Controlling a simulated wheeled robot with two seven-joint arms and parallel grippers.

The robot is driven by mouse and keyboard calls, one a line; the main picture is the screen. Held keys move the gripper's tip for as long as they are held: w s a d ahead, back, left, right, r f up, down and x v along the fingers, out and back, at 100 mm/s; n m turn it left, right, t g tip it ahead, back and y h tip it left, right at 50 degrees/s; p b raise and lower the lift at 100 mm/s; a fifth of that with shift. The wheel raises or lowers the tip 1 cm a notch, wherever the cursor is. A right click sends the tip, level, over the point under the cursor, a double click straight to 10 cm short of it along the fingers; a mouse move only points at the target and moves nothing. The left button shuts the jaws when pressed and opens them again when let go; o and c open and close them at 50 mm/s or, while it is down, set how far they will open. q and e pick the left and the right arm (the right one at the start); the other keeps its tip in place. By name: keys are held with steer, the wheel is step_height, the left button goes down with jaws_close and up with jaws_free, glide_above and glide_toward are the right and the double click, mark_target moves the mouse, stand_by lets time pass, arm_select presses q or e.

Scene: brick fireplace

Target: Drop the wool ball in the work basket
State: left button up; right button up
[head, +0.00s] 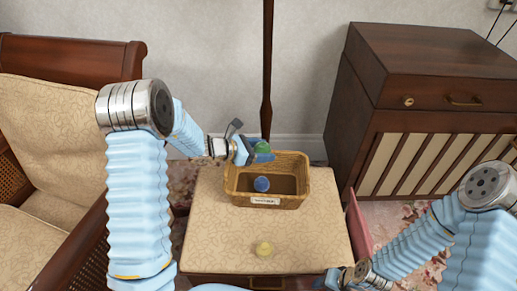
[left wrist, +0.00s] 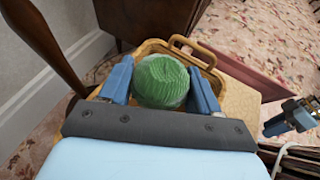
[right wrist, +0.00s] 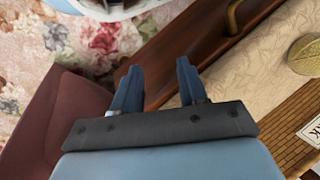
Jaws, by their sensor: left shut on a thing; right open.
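A green wool ball (head: 262,147) is held between the fingers of my left gripper (head: 257,153), and it fills the gap between them in the left wrist view (left wrist: 160,80). The wicker work basket (head: 295,201), with a white label on its front, stands on the padded seat. A blue ball (head: 262,184) is inside the basket. My right gripper (right wrist: 158,70) is open and empty, low at the seat's right side.
A yellow ball (head: 264,248) lies on the seat (head: 215,235) in front of the basket. An armchair (head: 40,170) stands at the left and a wooden cabinet (head: 420,80) at the right. A dark pole (head: 267,70) rises behind the basket.

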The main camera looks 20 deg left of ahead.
arm_select(q)
step_height(320, 180, down, 4)
steer(key=shift+f+b, duration=0.15)
steer(key=shift+b, duration=0.85)
steer(key=o, duration=1.1)
steer(key=v, duration=1.3)
steer(key=shift+s+a, duration=0.25)
steer(key=shift+s, duration=0.1)
